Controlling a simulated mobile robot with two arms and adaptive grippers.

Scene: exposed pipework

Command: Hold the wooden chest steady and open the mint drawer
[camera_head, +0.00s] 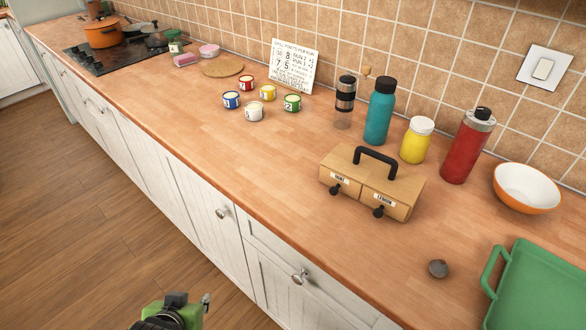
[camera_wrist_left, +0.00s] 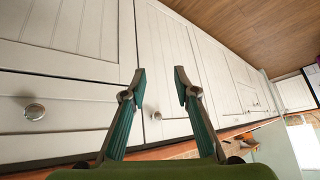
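The wooden chest (camera_head: 361,189) stands on the counter right of centre in the head view, with a black carry handle on top. Two closed drawers face the front, each with a black knob and a small label. The left drawer's label (camera_head: 338,178) seems to read mint; the right one (camera_head: 383,199) is hard to read. My left gripper (camera_head: 180,308) is low at the bottom edge, in front of the cabinets and well away from the chest. In the left wrist view its two fingers (camera_wrist_left: 160,80) are apart with nothing between them. My right gripper is out of view.
Behind the chest stand a teal bottle (camera_head: 379,112), a yellow jar (camera_head: 417,140) and a red flask (camera_head: 467,146). A bowl (camera_head: 526,188), a green tray (camera_head: 545,290) and a small grey disc (camera_head: 438,268) are to the right.

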